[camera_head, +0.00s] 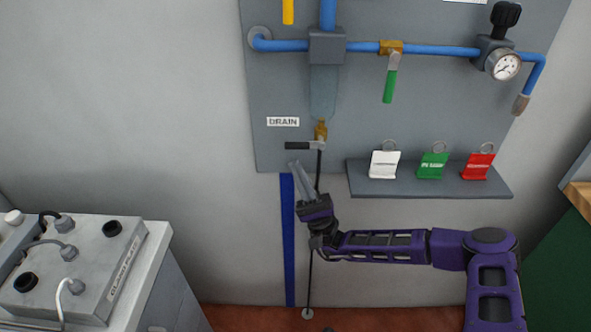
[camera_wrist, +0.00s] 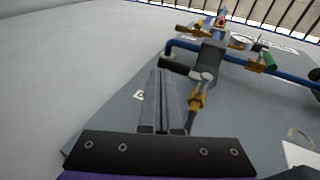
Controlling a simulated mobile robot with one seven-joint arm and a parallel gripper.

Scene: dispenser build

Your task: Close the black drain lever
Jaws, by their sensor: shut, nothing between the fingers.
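The black drain lever (camera_head: 298,146) points left, level, from the brass drain valve (camera_head: 321,131) under the filter bowl. It lies crosswise to the upright drain line. A white DRAIN label (camera_head: 283,121) is above it. My gripper (camera_head: 293,164) is just below the lever, fingers pointing up, shut and empty. In the wrist view the shut fingers (camera_wrist: 163,75) reach up to near the black lever handle (camera_wrist: 174,65), which their tips partly overlap. The brass valve (camera_wrist: 196,100) is right of the fingers. I cannot tell whether the tips touch the lever.
A shelf (camera_head: 430,189) with white, green and red tags stands right of my gripper. Blue pipe (camera_head: 430,50), a green-handled valve (camera_head: 389,85) and a gauge (camera_head: 507,65) are above. A thin black drain tube (camera_head: 309,285) hangs below. Wall at left is clear.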

